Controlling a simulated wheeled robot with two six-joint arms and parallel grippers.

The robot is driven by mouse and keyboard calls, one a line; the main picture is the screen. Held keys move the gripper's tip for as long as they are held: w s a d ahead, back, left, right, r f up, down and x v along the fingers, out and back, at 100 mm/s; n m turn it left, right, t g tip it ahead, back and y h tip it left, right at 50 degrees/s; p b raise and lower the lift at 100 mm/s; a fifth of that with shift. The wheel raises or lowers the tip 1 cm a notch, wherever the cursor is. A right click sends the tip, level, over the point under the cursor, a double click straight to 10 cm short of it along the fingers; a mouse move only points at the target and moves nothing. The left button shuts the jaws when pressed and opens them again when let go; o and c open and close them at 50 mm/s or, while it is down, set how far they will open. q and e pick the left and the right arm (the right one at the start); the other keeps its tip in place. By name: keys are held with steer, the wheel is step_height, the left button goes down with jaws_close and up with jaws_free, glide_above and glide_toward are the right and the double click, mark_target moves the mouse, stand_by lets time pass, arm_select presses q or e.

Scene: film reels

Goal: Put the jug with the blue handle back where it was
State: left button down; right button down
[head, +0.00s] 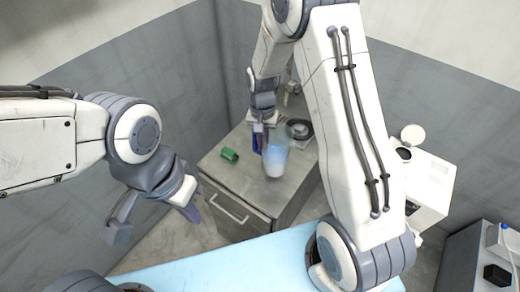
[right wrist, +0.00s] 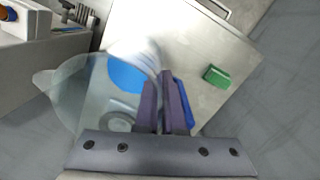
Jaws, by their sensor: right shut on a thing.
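The clear jug (head: 279,141) is over the cabinet top in the head view; it also shows in the right wrist view (right wrist: 72,92), with blue liquid inside and its spout to the left. Its blue handle (right wrist: 184,98) is at the fingers of my right gripper (right wrist: 163,105), which is shut on it. In the head view the right gripper (head: 262,143) is beside the jug. I cannot tell whether the jug touches the top. My left gripper (head: 155,216) is open and empty, well left of the cabinet.
A green block (head: 229,155) lies on the metal cabinet (head: 240,181), left of the jug. A dark round reel (head: 299,129) is behind the jug. A blurred pale shape (right wrist: 135,50) borders the jug. A white machine (head: 428,185) stands to the right.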

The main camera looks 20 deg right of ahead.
steer(key=f, duration=0.1)
steer(key=f+p, duration=0.1)
steer(key=f, duration=0.1)
steer(key=a+f, duration=0.1)
steer(key=shift+w+f, duration=0.25)
steer(key=shift+f, duration=0.2)
steer(key=c, duration=1)
jaws_free()
